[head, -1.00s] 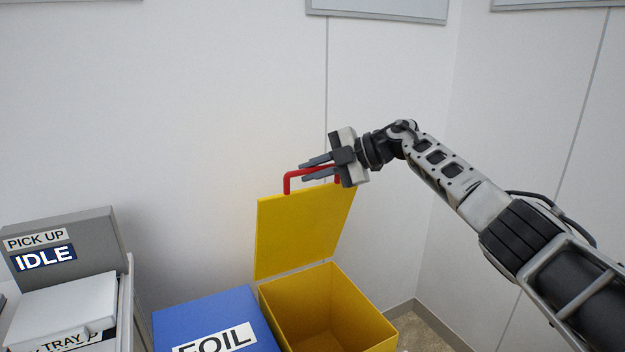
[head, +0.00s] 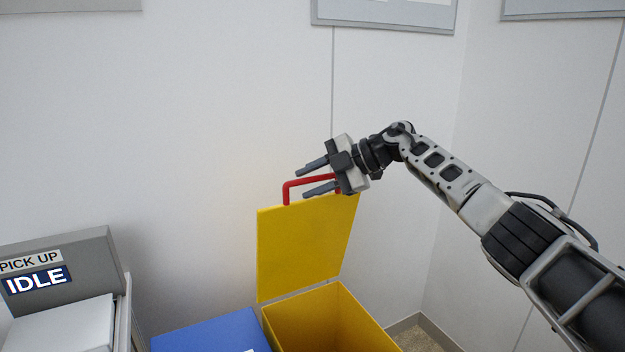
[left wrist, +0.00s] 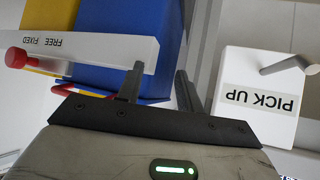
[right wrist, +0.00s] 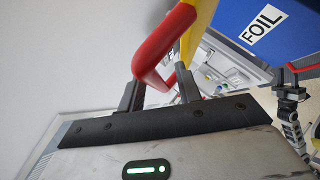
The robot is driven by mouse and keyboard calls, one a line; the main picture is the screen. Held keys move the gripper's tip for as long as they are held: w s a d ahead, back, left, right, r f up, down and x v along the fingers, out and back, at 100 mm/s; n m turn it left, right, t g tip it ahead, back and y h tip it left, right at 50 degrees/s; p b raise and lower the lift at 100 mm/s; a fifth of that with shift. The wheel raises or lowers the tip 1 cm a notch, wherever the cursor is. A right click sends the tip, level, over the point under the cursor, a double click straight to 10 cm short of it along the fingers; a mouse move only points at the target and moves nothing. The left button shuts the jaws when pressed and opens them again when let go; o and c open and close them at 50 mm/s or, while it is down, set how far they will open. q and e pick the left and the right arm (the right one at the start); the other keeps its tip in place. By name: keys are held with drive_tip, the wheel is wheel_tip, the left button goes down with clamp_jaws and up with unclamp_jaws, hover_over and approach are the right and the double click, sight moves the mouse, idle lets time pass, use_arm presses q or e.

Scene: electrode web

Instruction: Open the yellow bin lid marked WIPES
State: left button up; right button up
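The yellow bin lid (head: 305,250) stands upright, hinged at the back of the open yellow bin (head: 330,318). No WIPES marking shows on the faces in view. The lid's red handle (head: 288,190) is at its top edge. My right gripper (head: 312,176) is at the handle's right part, its fingers spread. In the right wrist view the red handle (right wrist: 165,45) runs between and just beyond the parted fingertips (right wrist: 160,84). My left gripper (left wrist: 158,78) is open and empty in its wrist view. It is outside the head view.
A blue bin (head: 205,332) stands left of the yellow one; its FOIL label (right wrist: 263,24) shows in the right wrist view. A grey PICK UP / IDLE box (head: 65,265) is at the far left. A white FREE/FIXED bar (left wrist: 90,50) with a red knob (left wrist: 16,58) is near my left gripper.

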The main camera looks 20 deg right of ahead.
drive_tip(key=shift+d+r, duration=0.15)
drive_tip(key=shift+d, duration=0.15)
use_arm(q)
drive_tip(key=b, duration=0.1)
drive_tip(key=f+b, duration=0.1)
drive_tip(key=shift+w+d+b, duration=0.15)
drive_tip(key=shift+d+b, duration=0.05)
drive_tip(key=shift+b, duration=0.1)
use_arm(e)
drive_tip(key=v, duration=1.5)
drive_tip(key=shift+s, duration=0.15)
drive_tip(key=shift+d, duration=0.1)
